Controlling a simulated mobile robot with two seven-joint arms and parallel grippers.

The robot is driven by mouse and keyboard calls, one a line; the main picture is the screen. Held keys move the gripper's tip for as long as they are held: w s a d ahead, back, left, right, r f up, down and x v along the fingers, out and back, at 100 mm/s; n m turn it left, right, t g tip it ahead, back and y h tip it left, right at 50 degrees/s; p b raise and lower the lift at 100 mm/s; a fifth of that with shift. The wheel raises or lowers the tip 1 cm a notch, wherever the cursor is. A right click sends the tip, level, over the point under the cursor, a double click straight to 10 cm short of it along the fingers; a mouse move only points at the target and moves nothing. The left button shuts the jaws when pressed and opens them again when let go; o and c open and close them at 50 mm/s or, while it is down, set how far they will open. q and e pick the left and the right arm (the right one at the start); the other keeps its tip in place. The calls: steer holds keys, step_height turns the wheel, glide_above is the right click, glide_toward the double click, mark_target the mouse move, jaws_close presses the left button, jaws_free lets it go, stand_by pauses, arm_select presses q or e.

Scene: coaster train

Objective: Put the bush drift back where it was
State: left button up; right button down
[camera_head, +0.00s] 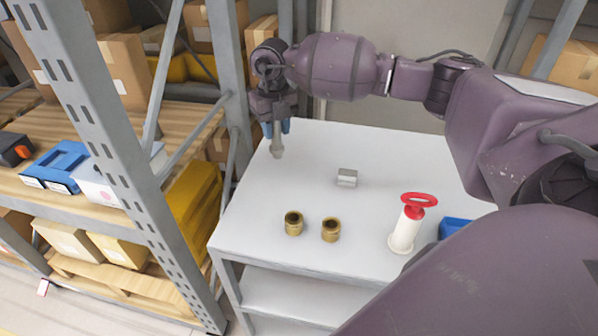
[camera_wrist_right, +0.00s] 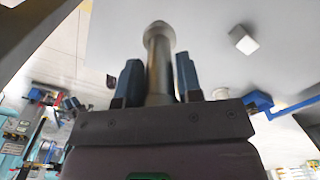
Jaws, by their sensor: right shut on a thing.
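My right gripper (camera_head: 276,128) is shut on a grey metal pin with a wider end, which I take to be the bush drift (camera_head: 277,147). It hangs upright over the back left corner of the white table (camera_head: 308,155). I cannot tell whether its lower end touches the table top. In the right wrist view the drift (camera_wrist_right: 158,55) stands between the two blue fingers of the gripper (camera_wrist_right: 160,82). Its upper part is hidden by the gripper. My left gripper is not in view.
A small grey block (camera_head: 347,177) lies mid-table. Two brass bushes (camera_head: 293,223) (camera_head: 331,230) stand near the front edge. A white post with a red handwheel (camera_head: 405,232) and a blue thing (camera_head: 453,227) are at right. A metal rack (camera_head: 120,150) stands left of the table.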

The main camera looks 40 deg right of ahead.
steer(key=shift+m, duration=0.8)
steer(key=d+f, duration=0.1)
steer(key=f, duration=0.2)
steer(key=d+f, duration=0.1)
steer(key=f, duration=0.2)
steer(key=d+f, duration=0.2)
steer(key=shift+w+f, duration=0.35)
steer(key=shift+f, duration=0.05)
steer(key=shift+f, duration=0.2)
steer(key=c, duration=0.8)
jaws_free()
step_height(320, 180, up, 12)
steer(key=shift+r, duration=0.2)
